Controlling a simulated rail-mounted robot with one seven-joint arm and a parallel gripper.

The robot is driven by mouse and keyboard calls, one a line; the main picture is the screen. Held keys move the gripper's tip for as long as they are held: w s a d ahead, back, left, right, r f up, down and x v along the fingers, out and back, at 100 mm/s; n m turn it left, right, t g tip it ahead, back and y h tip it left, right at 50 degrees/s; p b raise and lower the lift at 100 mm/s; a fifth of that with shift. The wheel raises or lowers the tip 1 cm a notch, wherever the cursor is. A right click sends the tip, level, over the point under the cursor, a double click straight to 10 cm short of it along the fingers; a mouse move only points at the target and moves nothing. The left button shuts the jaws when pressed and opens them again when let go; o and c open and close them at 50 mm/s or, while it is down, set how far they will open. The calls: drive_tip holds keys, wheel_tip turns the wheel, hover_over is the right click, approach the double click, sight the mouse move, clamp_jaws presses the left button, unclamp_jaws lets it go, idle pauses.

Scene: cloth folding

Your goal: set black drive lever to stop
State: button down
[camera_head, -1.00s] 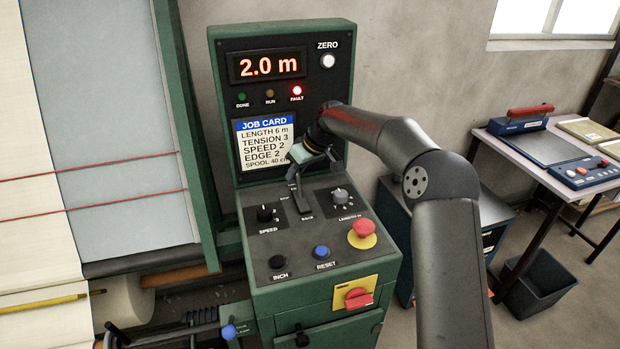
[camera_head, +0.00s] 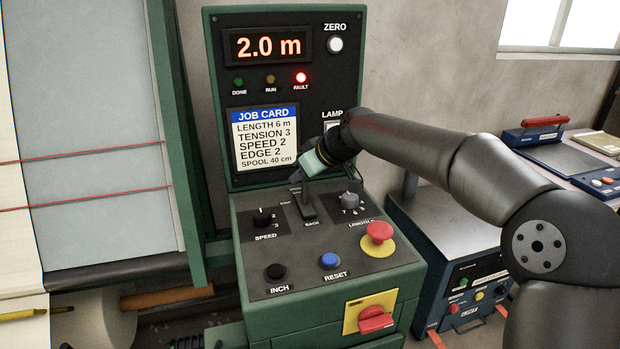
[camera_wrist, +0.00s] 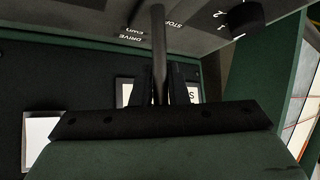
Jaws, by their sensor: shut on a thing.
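The black drive lever (camera_head: 307,206) stands up from its slotted plate in the middle of the sloping console. My gripper (camera_head: 309,178) is at the lever's upper part, in front of the panel's lower edge. In the wrist view, the dark lever rod (camera_wrist: 158,45) runs between the two fingers of my gripper (camera_wrist: 159,85), which is shut on it. The STOP label (camera_wrist: 173,24) and DRIVE label (camera_wrist: 141,40) lie on either side of the rod in that view. The lever's exact setting is hard to read because my gripper hides part of the plate.
A speed knob (camera_head: 262,217) is left of the lever and a length knob (camera_head: 349,201) is right. A red emergency button (camera_head: 379,234), blue reset button (camera_head: 329,260) and black inch button (camera_head: 276,271) are in front. The red fault lamp (camera_head: 301,77) is lit.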

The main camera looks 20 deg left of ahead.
drive_tip(key=shift+s+a+r, duration=0.15)
drive_tip(key=shift+a+r, duration=0.2)
drive_tip(key=shift+r, duration=0.35)
drive_tip(key=c, duration=1.2)
unclamp_jaws()
drive_tip(key=shift+s, duration=0.15)
drive_tip(key=shift+d+f, duration=0.1)
drive_tip(key=shift+f, duration=0.15)
drive_tip(key=shift+d+r, duration=0.25)
drive_tip(key=shift+d, duration=0.15)
drive_tip(key=b+v, duration=0.1)
drive_tip(key=v, duration=1.5)
drive_tip(key=shift+s+d+r, duration=0.15)
